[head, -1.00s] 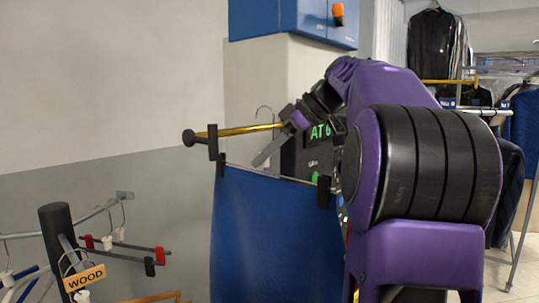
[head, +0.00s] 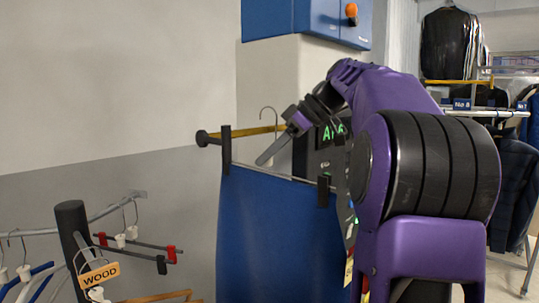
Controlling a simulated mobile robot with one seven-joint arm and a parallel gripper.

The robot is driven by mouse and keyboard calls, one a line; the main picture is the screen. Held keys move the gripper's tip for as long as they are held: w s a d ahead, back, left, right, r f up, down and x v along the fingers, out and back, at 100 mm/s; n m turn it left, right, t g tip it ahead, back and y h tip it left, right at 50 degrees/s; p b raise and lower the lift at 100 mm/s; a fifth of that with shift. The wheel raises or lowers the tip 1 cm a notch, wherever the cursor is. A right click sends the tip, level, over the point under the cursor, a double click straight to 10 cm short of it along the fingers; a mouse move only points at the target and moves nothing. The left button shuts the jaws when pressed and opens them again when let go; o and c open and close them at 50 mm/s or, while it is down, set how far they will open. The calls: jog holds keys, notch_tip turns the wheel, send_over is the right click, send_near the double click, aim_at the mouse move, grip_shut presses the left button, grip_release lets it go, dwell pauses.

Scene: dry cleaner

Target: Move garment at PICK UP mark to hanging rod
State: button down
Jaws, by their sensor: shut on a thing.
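A blue garment (head: 270,235) hangs below a thin clip hanger with black clips. The left clip (head: 226,150) stands in front of a brass rod (head: 240,132) with a black knob end. The hanger's hook (head: 268,118) rises above the rod. My gripper (head: 275,150) is at the hanger, shut, and its grey finger slants down just above the garment's top edge. The exact grip on the hanger is partly hidden. Whether the hook touches the rod I cannot tell. No PICK UP lettering is readable.
Left front is a rack with a black post (head: 72,220), empty hangers and a WOOD tag (head: 98,273). A blue cabinet (head: 310,20) is above. A dark panel with green letters (head: 333,130) is behind my arm. Dark clothes (head: 452,45) hang at right.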

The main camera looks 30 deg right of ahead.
aim_at(270, 165)
jog(key=shift+f+b, duration=1.45)
jog(key=shift+f, duration=0.15)
jog(key=shift+f, duration=0.15)
jog(key=c, duration=0.5)
grip_release()
jog(key=shift+d, duration=0.1)
jog(key=p+v, duration=0.3)
jog(key=v, duration=1.4)
